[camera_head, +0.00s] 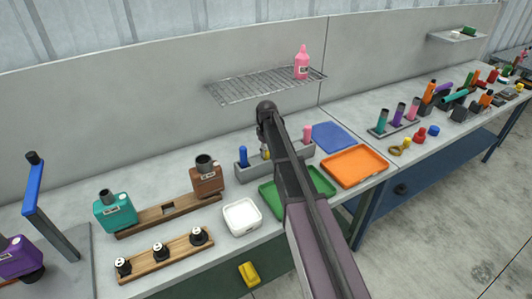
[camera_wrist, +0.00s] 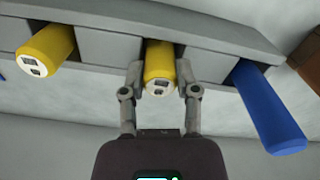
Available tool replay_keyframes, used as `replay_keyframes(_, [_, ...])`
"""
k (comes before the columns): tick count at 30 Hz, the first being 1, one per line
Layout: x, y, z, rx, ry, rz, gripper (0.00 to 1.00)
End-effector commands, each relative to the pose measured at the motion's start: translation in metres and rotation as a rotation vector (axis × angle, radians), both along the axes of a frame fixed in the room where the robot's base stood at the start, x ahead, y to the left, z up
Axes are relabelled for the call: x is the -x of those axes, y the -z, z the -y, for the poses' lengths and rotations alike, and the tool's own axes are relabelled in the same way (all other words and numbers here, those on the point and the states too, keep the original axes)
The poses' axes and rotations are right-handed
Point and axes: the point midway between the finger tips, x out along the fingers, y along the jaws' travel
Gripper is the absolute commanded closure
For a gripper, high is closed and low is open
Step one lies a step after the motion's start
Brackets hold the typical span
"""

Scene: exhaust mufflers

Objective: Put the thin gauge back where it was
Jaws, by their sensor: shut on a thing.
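A grey rack (camera_head: 283,160) stands on the workbench, with a blue-handled gauge (camera_head: 243,155) at its left and a pink-handled one (camera_head: 306,133) at its right. In the wrist view, my gripper (camera_wrist: 160,82) has its two fingers on either side of a yellow gauge handle (camera_wrist: 160,62) and is shut on it. The held handle is at the middle of the rack (camera_wrist: 108,46); how deep it sits cannot be told. A second yellow handle (camera_wrist: 46,50) is to its left, and the blue handle (camera_wrist: 268,108) to its right. My arm hides part of the rack in the head view.
A green tray (camera_head: 270,202), an orange tray (camera_head: 355,167) and a white dish (camera_head: 242,216) lie in front of the rack. A blue mat (camera_head: 333,136) is to its right. A wire shelf (camera_head: 240,88) with a pink bottle (camera_head: 301,63) hangs above.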

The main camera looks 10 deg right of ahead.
Motion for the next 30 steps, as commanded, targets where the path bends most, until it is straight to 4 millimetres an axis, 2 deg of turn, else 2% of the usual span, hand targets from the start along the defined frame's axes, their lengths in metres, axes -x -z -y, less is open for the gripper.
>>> replay_keyframes(9, [0.0, 0.0038, -0.0005, 0.0, -0.001, 0.0, 1.0])
replay_keyframes(10, [-0.0001, 0.003, -0.0006, 0.0, -0.001, 0.0, 0.54])
replay_keyframes(13, [0.0, 0.0025, -0.0007, 0.0, -0.001, 0.0, 0.25])
replay_keyframes(30, [0.0, -0.0013, -0.0014, 0.0, -0.002, 0.0, 0.25])
